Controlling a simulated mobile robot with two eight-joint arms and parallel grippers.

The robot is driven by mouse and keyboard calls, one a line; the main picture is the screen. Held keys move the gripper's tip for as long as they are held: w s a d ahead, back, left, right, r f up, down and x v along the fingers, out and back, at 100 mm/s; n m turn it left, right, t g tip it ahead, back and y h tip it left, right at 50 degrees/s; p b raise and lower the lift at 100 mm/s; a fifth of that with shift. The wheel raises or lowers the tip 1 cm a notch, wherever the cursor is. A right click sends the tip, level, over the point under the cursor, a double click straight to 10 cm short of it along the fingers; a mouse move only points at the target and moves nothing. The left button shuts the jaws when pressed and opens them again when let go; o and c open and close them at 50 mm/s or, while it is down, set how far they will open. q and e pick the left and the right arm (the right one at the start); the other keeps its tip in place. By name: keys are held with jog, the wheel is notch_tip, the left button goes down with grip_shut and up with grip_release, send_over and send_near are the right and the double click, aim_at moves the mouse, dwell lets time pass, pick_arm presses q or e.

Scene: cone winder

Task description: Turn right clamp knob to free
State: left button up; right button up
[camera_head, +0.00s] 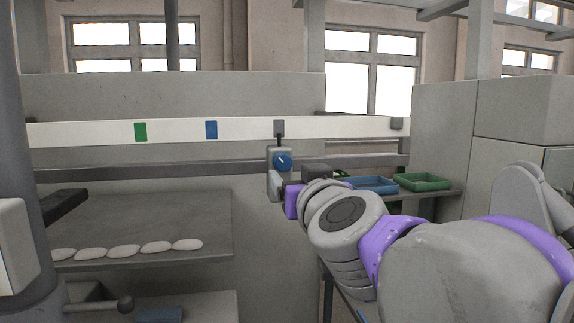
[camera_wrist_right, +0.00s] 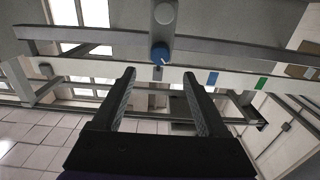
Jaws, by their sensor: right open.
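A grey clamp (camera_head: 273,184) with a round blue knob (camera_head: 282,161) sits on the long rail in the head view. The knob has a short white mark slanting across its face. In the right wrist view the scene is upside down, and the blue knob (camera_wrist_right: 160,53) shows just beyond the fingertips, near the middle of the gap. My right gripper (camera_wrist_right: 159,72) is open, with nothing between its two dark fingers. In the head view my right arm reaches in from the right, below and right of the clamp; its fingers cannot be made out there. My left gripper is not seen.
A white strip (camera_head: 345,127) with a green mark (camera_head: 140,132) and a blue mark (camera_head: 211,130) runs above the rail (camera_head: 150,169). A blue tray (camera_head: 372,185) and a green tray (camera_head: 424,182) stand right of the clamp. Several pale ovals (camera_head: 157,247) lie at lower left.

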aim_at(285, 165)
jog(key=w, duration=0.3)
jog(key=w+a+p, duration=0.1)
jog(key=w, duration=0.2)
jog(key=w+a, duration=0.1)
jog(key=w, duration=0.2)
jog(key=shift+w, duration=0.3)
grip_shut()
